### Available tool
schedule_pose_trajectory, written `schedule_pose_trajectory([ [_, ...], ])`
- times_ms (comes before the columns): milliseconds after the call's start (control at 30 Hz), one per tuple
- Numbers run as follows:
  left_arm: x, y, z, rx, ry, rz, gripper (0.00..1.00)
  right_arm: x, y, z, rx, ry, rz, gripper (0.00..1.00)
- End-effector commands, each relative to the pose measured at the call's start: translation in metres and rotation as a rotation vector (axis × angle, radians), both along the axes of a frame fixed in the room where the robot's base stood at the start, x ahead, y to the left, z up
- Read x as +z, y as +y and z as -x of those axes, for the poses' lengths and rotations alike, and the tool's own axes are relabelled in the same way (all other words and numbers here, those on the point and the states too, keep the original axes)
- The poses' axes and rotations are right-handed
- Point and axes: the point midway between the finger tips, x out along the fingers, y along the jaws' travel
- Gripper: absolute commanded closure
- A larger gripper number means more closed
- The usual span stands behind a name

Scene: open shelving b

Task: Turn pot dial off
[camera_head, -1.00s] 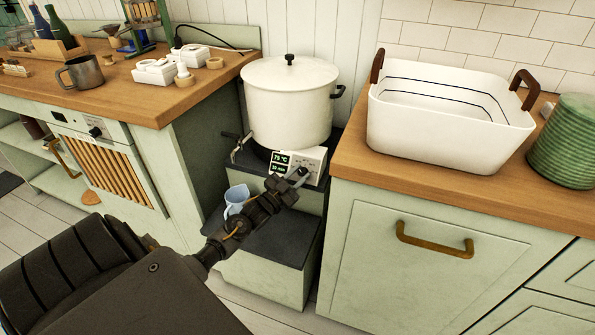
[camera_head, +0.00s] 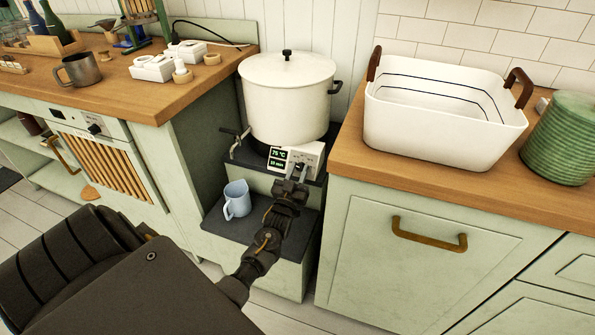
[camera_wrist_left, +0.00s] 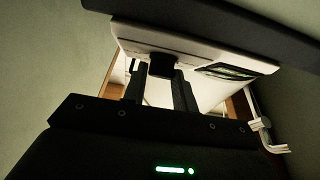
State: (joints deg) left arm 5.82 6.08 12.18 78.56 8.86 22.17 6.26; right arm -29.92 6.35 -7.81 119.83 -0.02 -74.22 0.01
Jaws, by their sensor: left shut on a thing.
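The white lidded pot (camera_head: 288,98) stands on a dark-topped step between two counters. Its control box (camera_head: 309,155) at the front has a lit green display (camera_head: 278,160) and a dial on the right. My left gripper (camera_head: 296,178) reaches up to the box from below and covers most of the dial. In the left wrist view, a dark dial (camera_wrist_left: 161,65) sits between the two fingers of my left gripper (camera_wrist_left: 160,80), which is shut on it. The dial's exact angle is hard to read. My right gripper is not in view.
A blue jug (camera_head: 237,199) stands on the lower step (camera_head: 262,236), left of my left gripper. A spigot (camera_head: 238,138) sticks out left of the pot. The right counter (camera_head: 345,160) with a white basin (camera_head: 440,135) and the left cabinet (camera_head: 190,180) flank the narrow gap.

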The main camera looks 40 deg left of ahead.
Motion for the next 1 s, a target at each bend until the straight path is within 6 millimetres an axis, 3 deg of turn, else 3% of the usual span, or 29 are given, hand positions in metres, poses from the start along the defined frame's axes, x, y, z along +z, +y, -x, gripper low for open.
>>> schedule_pose_trajectory([
  [333,0.0,0.0,0.0,0.002,-0.001,0.003,0.95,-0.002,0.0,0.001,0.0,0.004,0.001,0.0],
  [367,0.0,0.001,0.0,0.002,-0.001,0.003,0.7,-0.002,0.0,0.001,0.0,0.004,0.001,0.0],
  [500,0.0,0.001,0.0,0.002,-0.001,0.001,0.52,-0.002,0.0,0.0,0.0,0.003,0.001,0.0],
  [833,-0.001,-0.001,0.003,0.002,-0.001,0.001,0.52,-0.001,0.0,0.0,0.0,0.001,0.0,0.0],
  [1000,-0.009,-0.008,0.024,0.001,0.002,0.002,0.52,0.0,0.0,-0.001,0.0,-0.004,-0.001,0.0],
])
